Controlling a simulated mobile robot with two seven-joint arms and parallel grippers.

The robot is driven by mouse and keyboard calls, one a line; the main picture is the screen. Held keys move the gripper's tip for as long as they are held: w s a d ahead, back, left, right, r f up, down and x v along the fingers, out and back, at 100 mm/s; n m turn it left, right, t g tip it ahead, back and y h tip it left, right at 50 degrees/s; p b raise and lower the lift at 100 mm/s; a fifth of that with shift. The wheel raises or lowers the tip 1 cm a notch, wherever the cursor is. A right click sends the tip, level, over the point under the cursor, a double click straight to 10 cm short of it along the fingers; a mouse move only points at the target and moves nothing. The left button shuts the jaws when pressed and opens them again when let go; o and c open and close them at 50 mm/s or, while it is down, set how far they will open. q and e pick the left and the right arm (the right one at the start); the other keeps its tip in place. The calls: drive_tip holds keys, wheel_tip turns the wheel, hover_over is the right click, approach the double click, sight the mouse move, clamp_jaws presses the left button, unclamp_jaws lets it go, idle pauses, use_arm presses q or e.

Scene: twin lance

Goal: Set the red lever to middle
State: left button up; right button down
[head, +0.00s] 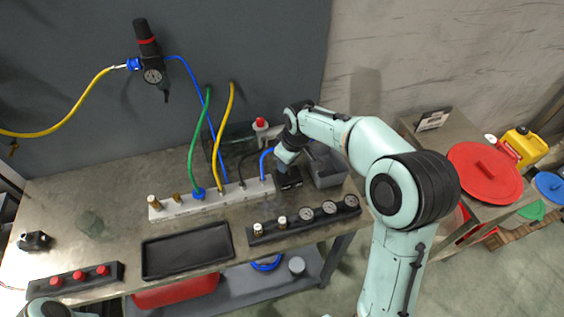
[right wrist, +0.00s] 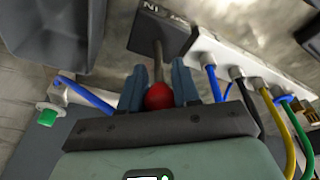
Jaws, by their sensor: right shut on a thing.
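The red lever shows in the right wrist view as a round red knob (right wrist: 159,96) on a thin metal rod. The rod stands on a dark labelled plate (right wrist: 165,36); one label reads like "IN", upside down, and the other is too blurred to read. My right gripper (right wrist: 159,90) has its two blue-grey fingers on either side of the knob and is shut on it. In the head view my right gripper (head: 284,163) is over the dark lever block (head: 291,181), and the knob is hidden there. The left gripper is out of view.
A white manifold (head: 210,203) with blue, green, yellow and black hoses stands just left of the lever block. A grey bin (head: 327,168) is close on its right. A gauge strip (head: 305,221) lies in front. A black tray (head: 187,252) lies farther left.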

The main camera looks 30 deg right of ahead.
drive_tip(key=shift+s+d+f+y, duration=0.2)
drive_tip(key=shift+s+d+y, duration=0.05)
drive_tip(key=shift+d+y, duration=0.15)
drive_tip(key=shift+a, duration=0.1)
drive_tip(key=c, duration=0.9)
unclamp_jaws()
drive_tip(key=shift+s+r, duration=0.1)
drive_tip(key=shift+r, duration=0.2)
drive_tip(key=p+v, duration=0.1)
drive_tip(key=v, duration=1.2)
drive_tip(key=shift+s, duration=0.1)
